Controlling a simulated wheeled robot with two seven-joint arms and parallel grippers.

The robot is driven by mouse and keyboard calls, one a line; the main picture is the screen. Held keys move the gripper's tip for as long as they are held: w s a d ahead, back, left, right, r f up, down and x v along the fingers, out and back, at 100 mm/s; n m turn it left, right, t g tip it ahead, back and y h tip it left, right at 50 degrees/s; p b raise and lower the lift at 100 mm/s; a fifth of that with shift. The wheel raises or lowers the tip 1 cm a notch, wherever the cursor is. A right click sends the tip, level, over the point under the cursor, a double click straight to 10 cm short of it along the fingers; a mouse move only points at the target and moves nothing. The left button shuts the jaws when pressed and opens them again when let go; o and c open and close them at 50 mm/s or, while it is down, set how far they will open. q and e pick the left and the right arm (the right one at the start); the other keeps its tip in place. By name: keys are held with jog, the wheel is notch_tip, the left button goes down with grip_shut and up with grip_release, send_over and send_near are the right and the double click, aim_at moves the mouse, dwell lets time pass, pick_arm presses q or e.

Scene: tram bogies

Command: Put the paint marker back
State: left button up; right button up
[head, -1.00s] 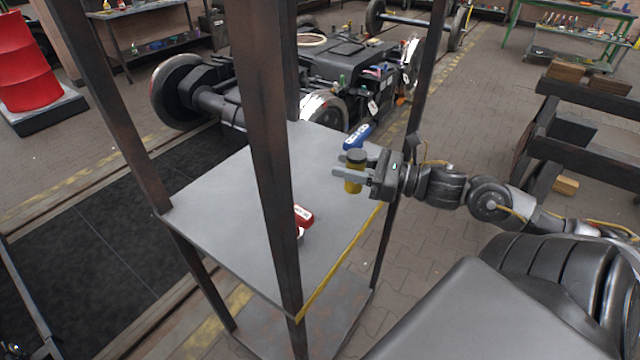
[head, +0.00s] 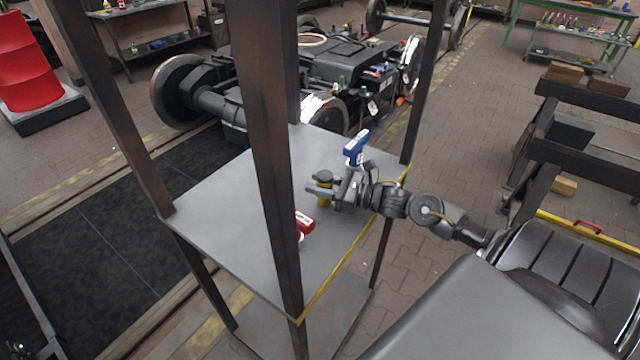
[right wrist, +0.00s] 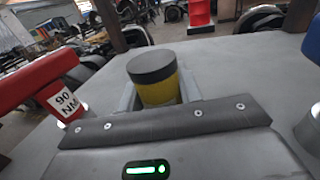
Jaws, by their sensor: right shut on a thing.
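The paint marker is a short yellow cylinder (head: 324,199) with a black cap, upright over the grey tabletop (head: 215,205). My right gripper (head: 322,188) is shut on it, one finger on each side. In the right wrist view the marker (right wrist: 158,85) stands between the fingers, its cap up. Its lower end is hidden there, and I cannot tell whether it touches the tabletop. My left gripper is not in view.
A blue-headed tool (head: 357,145) stands just behind my right gripper. A red tool (head: 304,222), labelled 90 NM in the right wrist view, is partly behind a dark post (head: 270,130). The tabletop's left part is clear. A yellow stripe (head: 340,272) marks its near edge.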

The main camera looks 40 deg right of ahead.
jog(key=shift+f, duration=0.45)
jog(key=shift+f+b, duration=0.2)
jog(key=shift+b, duration=0.1)
jog(key=o, duration=1)
jog(key=shift+r, duration=0.1)
